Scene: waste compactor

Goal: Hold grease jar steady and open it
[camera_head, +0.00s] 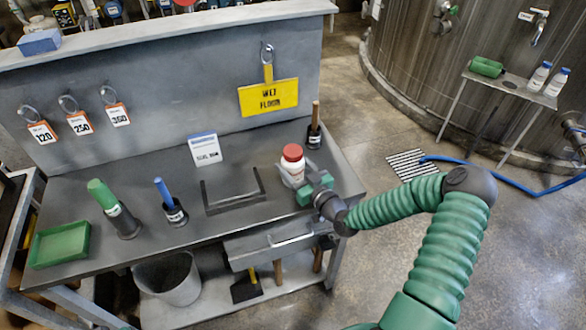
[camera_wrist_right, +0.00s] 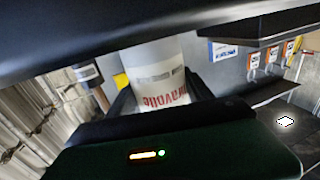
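The grease jar (camera_head: 292,162) is white with a red lid and stands upright near the right end of the grey workbench. The lid (camera_head: 292,152) is on it. My right gripper (camera_head: 294,176) reaches it from the front right, low on its body. In the right wrist view the jar (camera_wrist_right: 160,78) shows red lettering and fills the gap between the two dark fingers (camera_wrist_right: 162,97), which lie against its sides. Its top is cut off there by a dark shape. My left gripper is in neither view.
A dark holder with a wooden handle (camera_head: 315,128) stands close behind the jar. A dark bracket frame (camera_head: 234,194), a white card (camera_head: 205,149), a blue-handled tool (camera_head: 170,200) and a green tray (camera_head: 60,244) are farther left. A drawer (camera_head: 270,243) is below.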

